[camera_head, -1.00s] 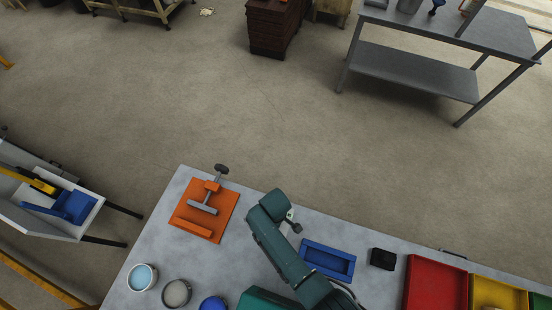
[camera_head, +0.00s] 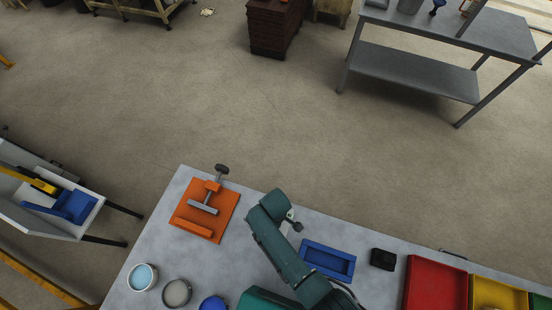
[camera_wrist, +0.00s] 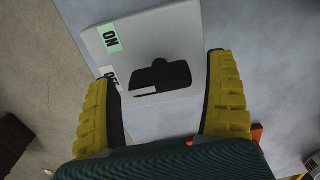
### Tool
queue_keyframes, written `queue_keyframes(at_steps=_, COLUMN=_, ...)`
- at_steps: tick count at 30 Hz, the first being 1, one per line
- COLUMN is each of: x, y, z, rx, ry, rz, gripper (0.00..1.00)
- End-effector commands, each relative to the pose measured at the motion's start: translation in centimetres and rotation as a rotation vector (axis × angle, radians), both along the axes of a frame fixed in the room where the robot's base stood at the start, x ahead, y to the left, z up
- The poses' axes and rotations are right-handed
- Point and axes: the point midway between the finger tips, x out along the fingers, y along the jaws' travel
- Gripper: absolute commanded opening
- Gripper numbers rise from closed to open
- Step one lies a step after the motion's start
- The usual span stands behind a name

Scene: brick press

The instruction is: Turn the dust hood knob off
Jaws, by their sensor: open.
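A black knob (camera_wrist: 160,76) sits on a pale box (camera_wrist: 190,50) in the wrist view. A short white line shows at the knob's lower left. A green ON label (camera_wrist: 113,37) is at the box's upper left, and a pale OFF label (camera_wrist: 108,75) below it is partly covered by my left finger. The white line lies nearer the OFF label than the ON label. My gripper (camera_wrist: 163,70) is open, its yellow fingers on either side of the knob with gaps visible. Depth between fingertips and knob is hard to tell. In the head view, my arm hides most of this spot.
On the grey table (camera_head: 160,235) are an orange press (camera_head: 205,210), a blue tray (camera_head: 327,261), a black block (camera_head: 383,259), several pots (camera_head: 177,292) and a red bin (camera_head: 435,284). A bit of orange shows beside my right finger in the wrist view.

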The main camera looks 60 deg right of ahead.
Motion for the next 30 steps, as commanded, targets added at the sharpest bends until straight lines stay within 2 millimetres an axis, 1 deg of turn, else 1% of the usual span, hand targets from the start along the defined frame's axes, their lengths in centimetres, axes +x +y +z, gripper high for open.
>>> queue_keyframes(at_steps=4, x=0.0, y=0.0, z=0.2, rx=0.0, ry=0.0, rz=-0.001, gripper=0.87)
queue_keyframes(at_steps=7, x=0.0, y=0.0, z=1.4, rx=-0.001, ry=-0.002, rz=-0.001, gripper=0.87)
queue_keyframes(at_steps=11, x=0.1, y=0.0, z=4.4, rx=-0.002, ry=-0.005, rz=-0.001, gripper=0.87)
queue_keyframes(at_steps=15, x=0.0, y=0.0, z=8.0, rx=-0.001, ry=-0.004, rz=0.0, gripper=0.87)
queue_keyframes(at_steps=18, x=0.0, y=0.0, z=10.1, rx=-0.002, ry=-0.002, rz=0.0, gripper=0.87)
queue_keyframes(at_steps=21, x=0.0, y=0.0, z=11.4, rx=0.0, ry=-0.001, rz=0.0, gripper=0.87)
queue_keyframes(at_steps=24, x=0.0, y=0.0, z=11.9, rx=0.0, ry=0.0, rz=0.0, gripper=0.87)
queue_keyframes(at_steps=30, x=0.0, y=0.0, z=12.0, rx=0.0, ry=0.0, rz=0.0, gripper=0.87)
